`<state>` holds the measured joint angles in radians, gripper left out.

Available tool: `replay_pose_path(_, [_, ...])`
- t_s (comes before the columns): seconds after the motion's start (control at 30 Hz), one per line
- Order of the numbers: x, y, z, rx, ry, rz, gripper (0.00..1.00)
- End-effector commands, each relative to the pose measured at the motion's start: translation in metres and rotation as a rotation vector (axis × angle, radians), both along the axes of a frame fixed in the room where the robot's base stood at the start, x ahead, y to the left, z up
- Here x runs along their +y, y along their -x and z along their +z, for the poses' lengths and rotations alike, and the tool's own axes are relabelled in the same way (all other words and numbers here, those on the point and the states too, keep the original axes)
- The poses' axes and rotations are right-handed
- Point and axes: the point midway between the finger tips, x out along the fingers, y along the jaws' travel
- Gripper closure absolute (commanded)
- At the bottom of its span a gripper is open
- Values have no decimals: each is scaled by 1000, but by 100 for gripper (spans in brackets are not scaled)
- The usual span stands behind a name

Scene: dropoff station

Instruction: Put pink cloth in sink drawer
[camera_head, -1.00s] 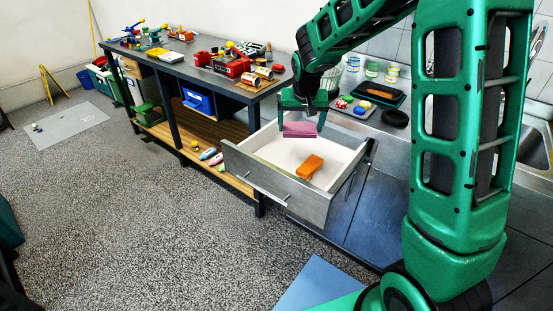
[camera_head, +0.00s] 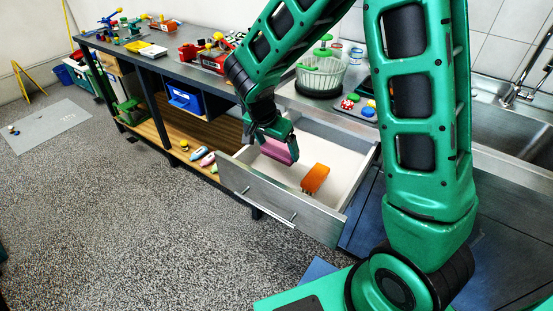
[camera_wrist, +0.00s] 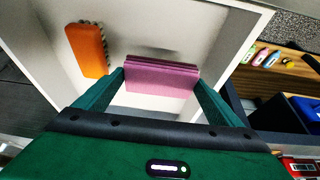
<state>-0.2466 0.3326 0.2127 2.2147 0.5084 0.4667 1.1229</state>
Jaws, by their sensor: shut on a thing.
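The pink cloth (camera_head: 281,151) is a folded pink-purple block. My gripper (camera_head: 272,138) is shut on it, inside the outline of the open sink drawer (camera_head: 330,217). In the wrist view the cloth (camera_wrist: 160,78) sits between the two green fingers (camera_wrist: 160,84), over the white drawer floor (camera_wrist: 128,28). Whether the cloth touches the floor I cannot tell. An orange brush (camera_head: 315,178) lies in the drawer to the right of the cloth; the brush (camera_wrist: 87,50) is at upper left in the wrist view.
A workbench (camera_head: 174,68) with toys stands left of the drawer. The sink (camera_head: 510,118) is at the right. The drawer has free floor around the brush.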

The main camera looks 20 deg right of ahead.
Motion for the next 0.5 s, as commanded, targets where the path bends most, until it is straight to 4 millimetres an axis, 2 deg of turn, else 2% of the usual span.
replay_pose_path(0.03, [-1, 1, -7, 3, 1, -1, 39])
replay_pose_path(0.27, [-3, 0, -22, 1, 0, -3, 39])
replay_pose_path(0.5, [-4, 0, -51, 2, 0, -5, 39])
